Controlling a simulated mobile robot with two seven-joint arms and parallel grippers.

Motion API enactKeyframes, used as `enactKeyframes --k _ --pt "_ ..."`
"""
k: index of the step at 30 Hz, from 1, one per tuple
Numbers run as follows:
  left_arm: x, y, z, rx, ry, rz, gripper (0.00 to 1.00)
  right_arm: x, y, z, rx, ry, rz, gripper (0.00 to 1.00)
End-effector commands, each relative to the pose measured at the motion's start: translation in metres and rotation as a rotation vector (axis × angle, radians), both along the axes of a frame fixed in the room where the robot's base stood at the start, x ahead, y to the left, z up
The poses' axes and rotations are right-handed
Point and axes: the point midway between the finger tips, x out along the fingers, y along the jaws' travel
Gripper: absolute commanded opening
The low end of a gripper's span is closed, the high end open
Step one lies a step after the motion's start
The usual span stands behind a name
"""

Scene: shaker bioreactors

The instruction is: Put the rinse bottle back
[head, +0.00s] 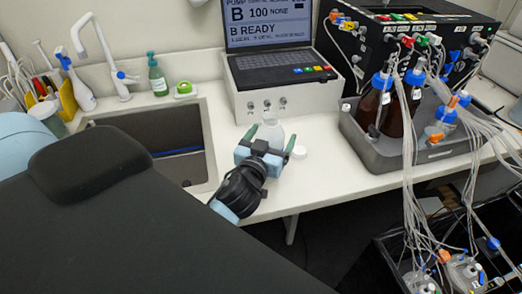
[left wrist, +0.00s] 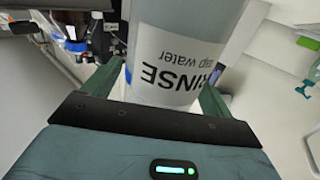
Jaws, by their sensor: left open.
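The rinse bottle (head: 270,130) is a pale translucent bottle on the white bench, in front of the control box. In the left wrist view the bottle (left wrist: 178,55) fills the upper middle, its label reading "RINSE tap water" upside down. My left gripper (head: 269,140) is open, with one green finger on each side of the bottle. In the left wrist view the fingers of the gripper (left wrist: 163,85) flank the bottle; I cannot tell whether either touches it. The gripper hides the bottle's lower part in the head view. My right gripper is not in view.
The sink (head: 205,150) is on the left, and the control box (head: 268,104) stands behind. A grey tray (head: 378,157) with brown bottles and tubing is on the right. Bare bench (head: 330,172) lies between.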

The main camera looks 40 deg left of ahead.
Motion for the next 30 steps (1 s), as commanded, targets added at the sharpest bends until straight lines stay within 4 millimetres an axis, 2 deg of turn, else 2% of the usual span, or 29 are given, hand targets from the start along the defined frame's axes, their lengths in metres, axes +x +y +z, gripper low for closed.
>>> enactKeyframes --k 1,9,15,21,30 --pt "-0.008 -0.002 -0.006 -0.003 0.01 0.0 0.85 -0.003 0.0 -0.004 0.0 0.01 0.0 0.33" --pt "-0.06 -0.014 -0.008 -0.003 0.015 0.003 0.85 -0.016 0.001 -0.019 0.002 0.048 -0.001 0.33" --pt "-0.091 -0.021 -0.007 -0.002 0.014 0.002 0.85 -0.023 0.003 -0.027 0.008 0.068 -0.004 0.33" --pt "-0.106 -0.025 -0.004 -0.002 0.009 0.002 0.85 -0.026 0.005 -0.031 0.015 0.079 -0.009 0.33" --pt "-0.108 -0.025 -0.002 0.0 0.005 0.002 0.85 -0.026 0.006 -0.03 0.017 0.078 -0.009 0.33"
